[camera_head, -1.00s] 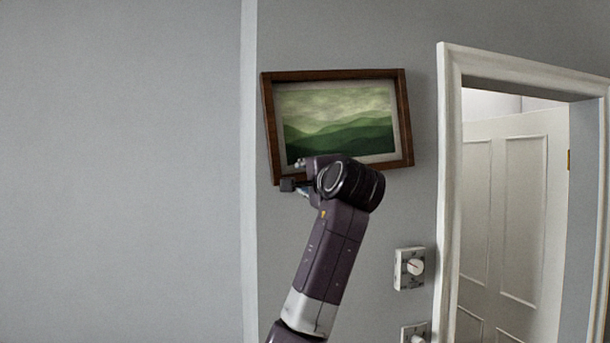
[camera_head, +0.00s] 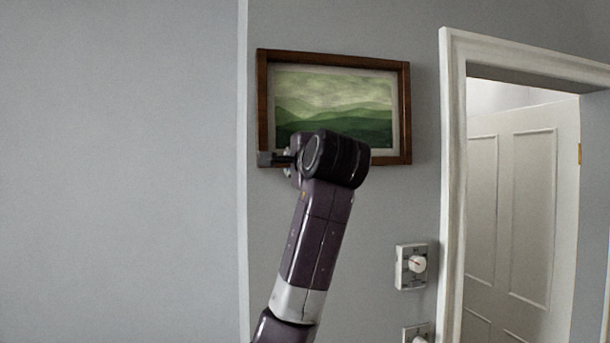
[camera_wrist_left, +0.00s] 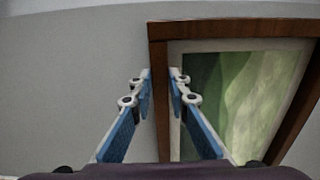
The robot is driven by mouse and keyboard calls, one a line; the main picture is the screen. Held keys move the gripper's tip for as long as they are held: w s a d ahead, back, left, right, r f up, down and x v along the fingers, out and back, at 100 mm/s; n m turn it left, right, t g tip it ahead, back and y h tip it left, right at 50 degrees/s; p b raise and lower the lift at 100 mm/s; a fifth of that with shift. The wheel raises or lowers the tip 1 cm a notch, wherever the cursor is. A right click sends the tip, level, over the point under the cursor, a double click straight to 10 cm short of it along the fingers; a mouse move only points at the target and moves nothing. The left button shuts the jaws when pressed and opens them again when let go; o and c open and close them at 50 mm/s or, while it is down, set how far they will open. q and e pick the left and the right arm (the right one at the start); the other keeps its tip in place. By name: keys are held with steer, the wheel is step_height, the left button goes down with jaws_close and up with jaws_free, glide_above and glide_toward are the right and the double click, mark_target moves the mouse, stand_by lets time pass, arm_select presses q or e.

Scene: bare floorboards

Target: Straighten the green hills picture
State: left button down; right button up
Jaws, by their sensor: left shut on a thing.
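The green hills picture (camera_head: 335,108) hangs on the grey wall in a brown wooden frame, left of the doorway. Its left and right sides look upright in the head view, so it appears about level. My left gripper (camera_head: 270,159) is at the frame's lower left corner, and my wrist covers part of the bottom edge. In the left wrist view, the blue-padded fingers of my left gripper (camera_wrist_left: 161,82) are on either side of a brown frame bar (camera_wrist_left: 159,60), shut on it. My right gripper is in neither view.
A white door frame (camera_head: 453,150) with a panelled door (camera_head: 510,210) stands to the right. A white dial (camera_head: 412,266) is on the wall below the picture, with another fitting (camera_head: 415,333) under it. The wall to the left is bare.

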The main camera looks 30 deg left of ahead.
arm_select(q)
steer(key=shift+r, duration=0.1)
steer(key=c, duration=1.8)
jaws_free()
steer(key=shift+c, duration=0.2)
steer(key=v, duration=1.2)
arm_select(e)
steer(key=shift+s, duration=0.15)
arm_select(q)
steer(key=shift+s, duration=0.1)
